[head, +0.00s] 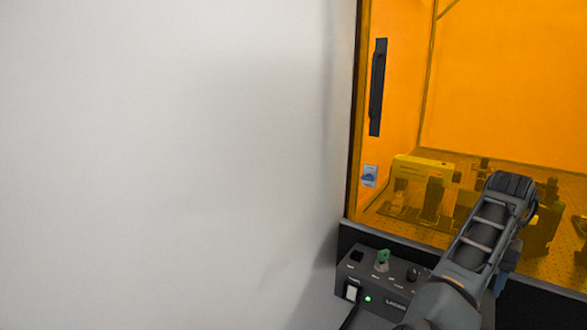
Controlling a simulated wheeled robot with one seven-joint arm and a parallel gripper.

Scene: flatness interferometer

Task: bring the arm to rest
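My arm (478,245) rises from the bottom edge at the right of the head view. It reaches up in front of the orange enclosure and ends in view at a dark rounded joint. My gripper does not show, so I cannot see its fingers or whether it holds anything. The arm covers part of the enclosure and the right end of a dark control box (368,277). I cannot tell from this view whether the arm touches either of them.
The enclosure's orange panel (500,90) has a black vertical handle (377,88). Behind it, optical parts and a yellowish unit (422,168) stand on a breadboard. The control box has a green key switch (382,260) and a lit green lamp. A bare pale wall (160,160) fills the left.

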